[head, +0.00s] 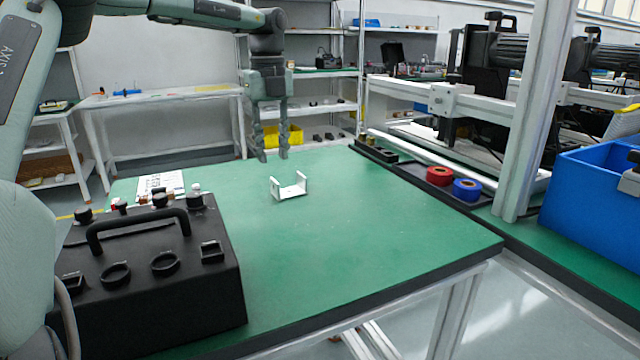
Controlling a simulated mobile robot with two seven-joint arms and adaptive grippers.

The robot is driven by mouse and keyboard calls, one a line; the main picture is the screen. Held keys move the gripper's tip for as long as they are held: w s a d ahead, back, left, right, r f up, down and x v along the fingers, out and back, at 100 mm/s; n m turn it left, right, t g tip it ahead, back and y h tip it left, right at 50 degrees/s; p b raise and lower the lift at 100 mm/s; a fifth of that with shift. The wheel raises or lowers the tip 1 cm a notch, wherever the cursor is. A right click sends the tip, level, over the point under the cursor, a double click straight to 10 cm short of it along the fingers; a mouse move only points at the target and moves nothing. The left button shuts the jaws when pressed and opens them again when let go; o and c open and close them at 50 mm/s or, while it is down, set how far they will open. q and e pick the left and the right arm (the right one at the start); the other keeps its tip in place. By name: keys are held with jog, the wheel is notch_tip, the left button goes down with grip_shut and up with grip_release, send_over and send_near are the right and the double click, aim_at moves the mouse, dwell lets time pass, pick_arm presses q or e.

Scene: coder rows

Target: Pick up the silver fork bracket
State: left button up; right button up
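The silver fork bracket (290,191) is a small, light U-shaped piece with two upright ends. It lies by itself on the green table top (360,240), toward the far side. My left gripper (271,157) points down above the table, a little behind and to the left of the bracket in the picture. Its two fingers are apart with nothing seen between them, and they do not touch the bracket. My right gripper is not in the head view.
A black box with a handle (150,285) stands at the table's near left, with a printed sheet (161,185) behind it. Red (439,176) and blue (466,189) rolls lie at the right, near a metal post (533,110) and a blue bin (595,205). The table's middle is clear.

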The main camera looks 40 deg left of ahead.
aim_at(275, 181)
pick_arm(q)
notch_tip(275, 181, down, 3)
jog(key=shift+d, duration=0.1)
jog(key=f, duration=0.4)
jog(key=shift+s+f+p, duration=0.2)
jog(key=shift+p, duration=0.15)
jog(key=shift+w+f, duration=0.1)
jog(key=shift+f, duration=0.1)
jog(key=shift+d, duration=0.1)
grip_shut()
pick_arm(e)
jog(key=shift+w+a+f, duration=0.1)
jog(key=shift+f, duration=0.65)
